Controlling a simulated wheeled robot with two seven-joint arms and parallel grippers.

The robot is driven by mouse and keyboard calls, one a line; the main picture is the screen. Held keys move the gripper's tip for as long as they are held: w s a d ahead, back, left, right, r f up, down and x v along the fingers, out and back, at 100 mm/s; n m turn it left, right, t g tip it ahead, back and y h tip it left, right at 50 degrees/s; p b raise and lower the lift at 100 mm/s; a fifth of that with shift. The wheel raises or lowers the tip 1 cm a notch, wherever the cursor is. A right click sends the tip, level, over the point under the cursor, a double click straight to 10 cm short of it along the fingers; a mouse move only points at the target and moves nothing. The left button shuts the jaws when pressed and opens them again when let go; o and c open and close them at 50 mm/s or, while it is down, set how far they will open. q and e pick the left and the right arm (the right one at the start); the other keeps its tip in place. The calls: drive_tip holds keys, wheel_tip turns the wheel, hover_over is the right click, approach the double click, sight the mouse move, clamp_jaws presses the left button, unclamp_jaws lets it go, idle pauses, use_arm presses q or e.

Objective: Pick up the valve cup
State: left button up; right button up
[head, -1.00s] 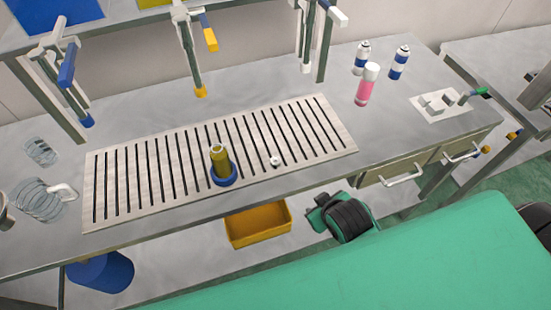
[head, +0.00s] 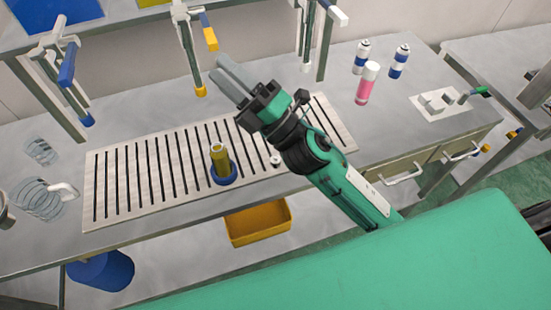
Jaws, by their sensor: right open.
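The small white valve cup (head: 275,161) sits on the slatted grate (head: 130,205), right of a brass-coloured cylinder (head: 219,160) that stands upright in a blue ring base (head: 224,176). My right gripper (head: 228,78) reaches in from the lower right. It is open, with nothing seen between its grey fingers. The fingers point up and left, above and beyond the valve cup, and do not touch it. The green and black wrist passes close beside the cup in the picture. My left gripper is not in view.
Crimping stands with yellow and blue tips (head: 200,90) rise behind the grate. A pink can (head: 367,84) and two blue-white cans (head: 398,62) stand at the back right. Metal rings (head: 38,202) lie at the left. A yellow bin (head: 258,224) sits below the bench.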

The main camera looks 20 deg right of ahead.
drive_tip(key=s+a+r+n+g+y, duration=0.1)
drive_tip(key=s+a+n+g+y, duration=0.4)
drive_tip(key=n+g, duration=0.8)
drive_tip(key=n+g+h, duration=0.5)
drive_tip(key=n+h, duration=1.4)
drive_tip(key=h, duration=0.3)
hover_over(276, 157)
wheel_tip(276, 157, down, 17)
wheel_tip(276, 157, down, 8)
drive_tip(key=shift+s+r+p, duration=0.1)
drive_tip(key=shift+p, duration=0.95)
wheel_tip(276, 157, down, 5)
drive_tip(key=p, duration=0.2)
drive_tip(key=shift+p, duration=0.35)
drive_tip(key=shift+f, duration=0.3)
